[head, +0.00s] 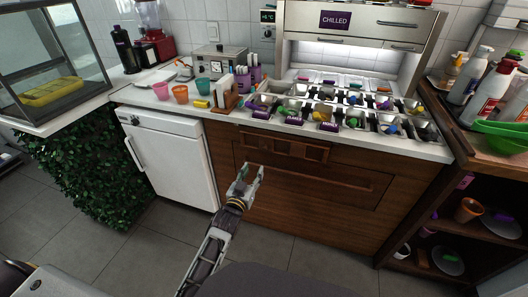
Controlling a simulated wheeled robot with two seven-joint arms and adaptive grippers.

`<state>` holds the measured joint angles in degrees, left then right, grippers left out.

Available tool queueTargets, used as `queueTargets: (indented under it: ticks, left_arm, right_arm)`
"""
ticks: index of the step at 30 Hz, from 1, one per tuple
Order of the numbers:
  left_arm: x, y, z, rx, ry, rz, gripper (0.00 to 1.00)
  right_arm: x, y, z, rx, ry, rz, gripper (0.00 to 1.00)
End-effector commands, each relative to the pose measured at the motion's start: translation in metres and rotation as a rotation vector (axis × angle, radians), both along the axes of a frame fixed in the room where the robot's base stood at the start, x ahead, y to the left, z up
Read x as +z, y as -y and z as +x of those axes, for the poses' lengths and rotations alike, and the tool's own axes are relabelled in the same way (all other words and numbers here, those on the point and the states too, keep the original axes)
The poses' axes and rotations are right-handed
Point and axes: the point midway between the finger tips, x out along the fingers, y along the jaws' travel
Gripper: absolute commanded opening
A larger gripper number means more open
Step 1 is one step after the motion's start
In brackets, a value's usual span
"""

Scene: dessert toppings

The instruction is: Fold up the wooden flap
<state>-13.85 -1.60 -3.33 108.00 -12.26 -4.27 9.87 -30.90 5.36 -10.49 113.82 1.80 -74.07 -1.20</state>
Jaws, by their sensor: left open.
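The brown wooden counter front (310,215) stands below the chilled toppings station. A narrow wooden piece with several recesses (285,147), which looks like the flap, lies against the upper part of this front, just under the white countertop edge. A long wooden strip (318,178) runs below it. My left gripper (252,169) is open and empty, with its fingers pointing up toward the counter front, just below the left end of the recessed piece. I cannot tell whether it touches the wood. My right gripper is not in view.
Metal topping bins (325,110) fill the countertop above. Cups (180,94) and a napkin holder (226,96) stand to their left. A white fridge (170,160) is at left, a dark wooden shelf (490,215) at right. The grey floor (270,247) in front is clear.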

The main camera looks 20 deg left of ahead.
Motion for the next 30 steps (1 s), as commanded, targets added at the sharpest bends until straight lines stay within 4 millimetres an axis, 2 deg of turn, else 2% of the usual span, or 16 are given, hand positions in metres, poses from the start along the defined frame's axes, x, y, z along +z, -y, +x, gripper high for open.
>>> queueTargets:
  ticks: [11, 30]
  left_arm:
    - [-0.001, 0.001, 0.018, 0.0, 0.0, 0.0, 0.43]
    - [-0.001, 0.002, 0.067, 0.0, 0.0, 0.0, 0.43]
  right_arm:
    - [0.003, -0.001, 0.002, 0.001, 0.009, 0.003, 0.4]
    - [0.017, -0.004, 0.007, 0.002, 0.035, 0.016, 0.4]
